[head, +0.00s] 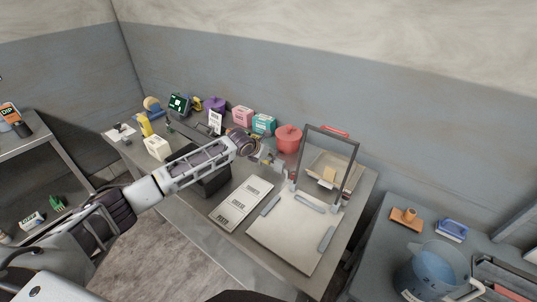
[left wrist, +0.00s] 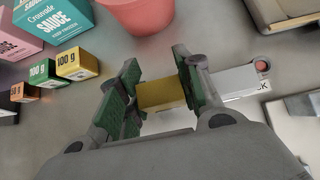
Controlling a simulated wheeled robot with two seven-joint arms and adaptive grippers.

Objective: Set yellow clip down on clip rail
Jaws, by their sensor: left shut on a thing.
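My left gripper (head: 268,157) reaches in from the left over the middle of the table in the head view. In the left wrist view its green-padded fingers (left wrist: 160,88) are shut on the yellow clip (left wrist: 160,94), which shows as a yellow block between the pads. Just beyond the fingers is a pale bar (left wrist: 235,80) with a round end and a partly hidden label; it may be the clip rail, but I cannot tell. Whether the clip touches the bar is also unclear. My right gripper is not in view.
A red pot (head: 288,138) stands behind the gripper, beside a teal box (head: 263,124) and a pink box (head: 242,116). Small weight blocks (left wrist: 78,63) lie left of the fingers. A dark frame (head: 357,165) stands at the right, behind a pale board (head: 285,250). A white sheet (head: 241,203) lies in front.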

